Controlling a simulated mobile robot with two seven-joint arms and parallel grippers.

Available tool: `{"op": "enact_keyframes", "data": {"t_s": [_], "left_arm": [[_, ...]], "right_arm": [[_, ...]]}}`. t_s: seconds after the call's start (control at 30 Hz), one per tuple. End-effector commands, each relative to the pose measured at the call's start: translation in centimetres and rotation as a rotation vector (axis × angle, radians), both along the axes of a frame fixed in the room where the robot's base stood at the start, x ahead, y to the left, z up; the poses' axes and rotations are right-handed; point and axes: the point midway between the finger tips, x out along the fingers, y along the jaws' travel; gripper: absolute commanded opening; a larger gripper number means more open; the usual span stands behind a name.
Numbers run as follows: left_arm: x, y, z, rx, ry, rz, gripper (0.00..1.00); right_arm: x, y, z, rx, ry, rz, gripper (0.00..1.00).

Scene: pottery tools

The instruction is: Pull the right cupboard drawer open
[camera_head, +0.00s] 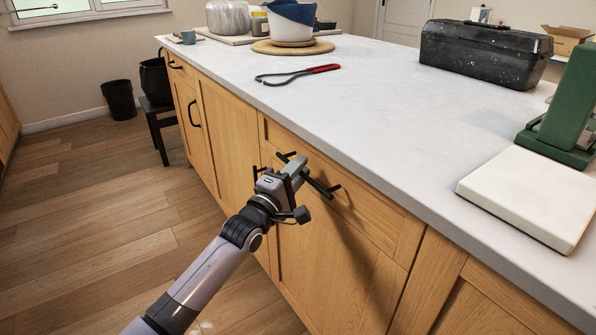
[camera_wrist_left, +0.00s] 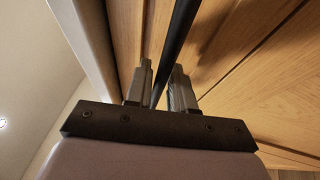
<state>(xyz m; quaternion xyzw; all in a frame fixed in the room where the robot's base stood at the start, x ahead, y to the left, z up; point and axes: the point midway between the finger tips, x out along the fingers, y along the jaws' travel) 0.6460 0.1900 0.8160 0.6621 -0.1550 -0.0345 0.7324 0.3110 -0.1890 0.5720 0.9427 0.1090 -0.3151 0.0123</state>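The right cupboard drawer (camera_head: 372,216) is a light wooden front just under the pale worktop, and it looks flush with the cupboard. Its black bar handle (camera_head: 326,188) slants across the drawer front, partly hidden by my left gripper (camera_head: 299,168). In the left wrist view the black bar (camera_wrist_left: 178,35) runs between the two grey fingers of my left gripper (camera_wrist_left: 161,85). The fingers are close together with little gap on either side of the bar, and they appear shut on it. My right gripper is not in view.
The worktop (camera_head: 400,130) overhangs just above the drawer. On it are a red-handled tool (camera_head: 300,73), a black toolbox (camera_head: 483,52), a white slab (camera_head: 530,193) and a green device (camera_head: 570,105).

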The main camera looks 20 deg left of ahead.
Motion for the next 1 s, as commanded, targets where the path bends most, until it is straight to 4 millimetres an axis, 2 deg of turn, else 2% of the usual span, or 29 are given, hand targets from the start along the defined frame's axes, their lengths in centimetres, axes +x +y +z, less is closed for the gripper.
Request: {"op": "enact_keyframes", "data": {"t_s": [0.03, 0.07, 0.33, 0.47, 0.67, 1.0], "left_arm": [[0.0, 0.0, 0.0, 0.0, 0.0, 0.0, 0.1], [0.0, 0.0, 0.0, 0.0, 0.0, 0.0, 0.0], [-0.2, 0.2, 0.0, 0.0, 0.001, 0.001, 0.0], [-1.0, 0.8, 0.1, 0.003, 0.002, 0.001, 0.0], [-3.7, 2.9, 0.3, 0.004, 0.005, 0.002, 0.0], [-10.1, 7.9, 0.2, 0.006, 0.007, 0.0, 0.0]], "right_arm": [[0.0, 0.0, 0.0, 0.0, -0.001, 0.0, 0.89], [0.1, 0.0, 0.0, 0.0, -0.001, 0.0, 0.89], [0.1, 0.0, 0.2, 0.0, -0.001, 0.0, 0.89], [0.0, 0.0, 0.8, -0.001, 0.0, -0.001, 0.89], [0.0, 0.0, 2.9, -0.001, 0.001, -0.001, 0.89], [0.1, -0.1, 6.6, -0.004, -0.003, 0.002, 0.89]]}}
